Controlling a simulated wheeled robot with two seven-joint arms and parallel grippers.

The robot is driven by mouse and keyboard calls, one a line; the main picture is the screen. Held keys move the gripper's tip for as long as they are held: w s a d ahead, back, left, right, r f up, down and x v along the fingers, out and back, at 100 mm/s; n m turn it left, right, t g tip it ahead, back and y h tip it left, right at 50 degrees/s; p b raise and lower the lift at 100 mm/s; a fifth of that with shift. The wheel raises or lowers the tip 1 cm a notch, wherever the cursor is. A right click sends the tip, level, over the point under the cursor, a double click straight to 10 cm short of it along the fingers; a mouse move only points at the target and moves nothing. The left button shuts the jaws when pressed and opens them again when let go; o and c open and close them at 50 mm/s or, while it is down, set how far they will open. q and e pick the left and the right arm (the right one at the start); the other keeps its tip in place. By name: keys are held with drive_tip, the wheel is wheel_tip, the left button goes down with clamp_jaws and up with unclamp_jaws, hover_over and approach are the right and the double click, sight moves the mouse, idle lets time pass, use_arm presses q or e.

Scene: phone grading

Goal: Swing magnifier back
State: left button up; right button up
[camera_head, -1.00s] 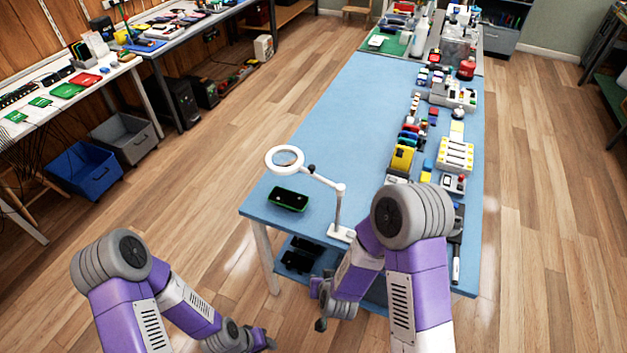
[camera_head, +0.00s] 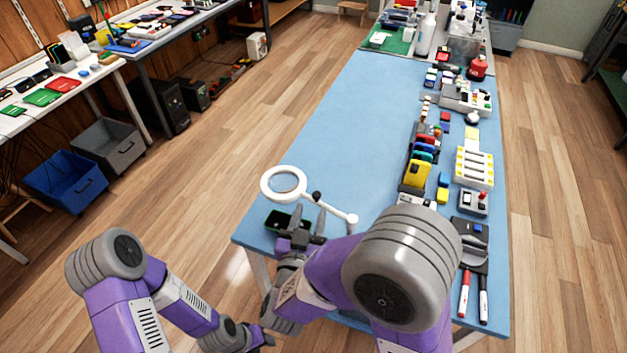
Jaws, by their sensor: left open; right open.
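The white ring magnifier (camera_head: 283,183) stands over the near left part of the blue table (camera_head: 335,110). Its jointed arm runs right from the ring to a white joint (camera_head: 351,219); its post and base are hidden behind my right arm. A dark phone (camera_head: 280,220) lies below the ring, partly covered by my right gripper. My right gripper (camera_head: 309,217) is open, with its dark fingers up beside the magnifier's arm, just right of the ring. I cannot tell whether they touch it. My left gripper (camera_head: 262,337) is open and low, off the table's near left side.
Yellow and coloured parts (camera_head: 418,172), a white tray with yellow strips (camera_head: 474,167) and red and black markers (camera_head: 464,293) line the table's right side. The middle of the table is clear.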

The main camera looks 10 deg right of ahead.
sight(316, 198)
drive_tip(key=x, duration=0.6)
drive_tip(key=shift+w+d, duration=0.15)
drive_tip(key=shift+d, duration=0.05)
clamp_jaws()
